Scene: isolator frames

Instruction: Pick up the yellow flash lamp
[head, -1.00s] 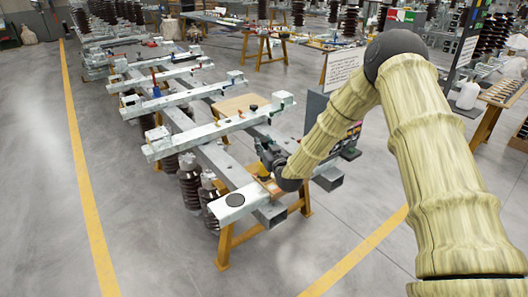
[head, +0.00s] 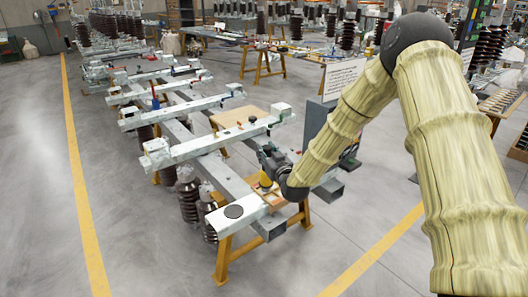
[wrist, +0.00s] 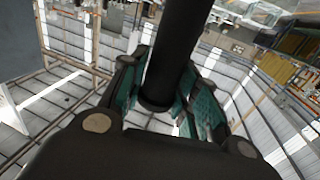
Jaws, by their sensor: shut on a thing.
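My gripper (head: 268,158) is at the near end of the white-grey beam frame, low over the bench. In the wrist view its teal-padded fingers (wrist: 165,90) are closed around a thick black cylinder (wrist: 177,50). I take this cylinder to be the body of the flash lamp; no yellow shows on it there. In the head view a small yellow patch (head: 265,180) shows right beside my gripper, above an orange-brown tray (head: 273,196). My gripper and wrist hide much of it. I cannot tell whether the lamp is clear of the surface.
A pale crossbeam (head: 215,145) runs just behind my gripper. Brown ribbed insulators (head: 188,200) stand at the left, and a grey cabinet (head: 318,115) stands behind my forearm. The floor in front is open.

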